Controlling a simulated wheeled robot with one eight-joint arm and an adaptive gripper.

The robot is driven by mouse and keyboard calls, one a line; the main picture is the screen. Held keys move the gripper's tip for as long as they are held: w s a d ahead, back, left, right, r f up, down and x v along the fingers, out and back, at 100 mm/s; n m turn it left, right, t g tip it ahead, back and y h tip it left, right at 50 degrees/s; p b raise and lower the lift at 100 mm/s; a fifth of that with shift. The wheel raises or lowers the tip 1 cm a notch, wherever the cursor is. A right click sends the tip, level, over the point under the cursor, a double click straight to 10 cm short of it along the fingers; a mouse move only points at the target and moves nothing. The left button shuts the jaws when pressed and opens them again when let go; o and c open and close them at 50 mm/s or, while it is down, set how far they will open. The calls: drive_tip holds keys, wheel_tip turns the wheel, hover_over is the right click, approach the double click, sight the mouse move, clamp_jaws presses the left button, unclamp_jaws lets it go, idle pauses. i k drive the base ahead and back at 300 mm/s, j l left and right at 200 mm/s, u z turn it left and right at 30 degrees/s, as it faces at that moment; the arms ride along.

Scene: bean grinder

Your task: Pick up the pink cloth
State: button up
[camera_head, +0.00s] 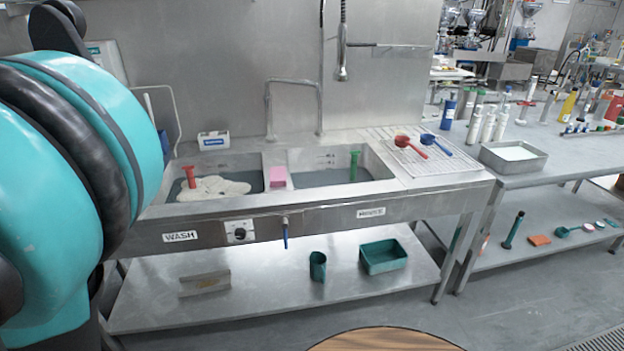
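A small pink folded thing, which looks like the pink cloth (278,177), lies on the divider between the two basins of a steel sink (340,203). It appears to hang over the front face of the divider a little. Nothing touches it from above. Large teal and black links of my own arm fill the left side of the view. My gripper is not in view, so its state does not show.
The left basin (252,178) holds pale foam and a red-handled thing (190,177). The right basin has a green-handled thing (354,165). A hanging sprayer (342,66) and a faucet (293,82) stand behind. Red (403,142) and blue scoops (430,139) lie on a rack at right.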

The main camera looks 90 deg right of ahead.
sight(278, 174)
drive_tip(key=z, duration=2.9)
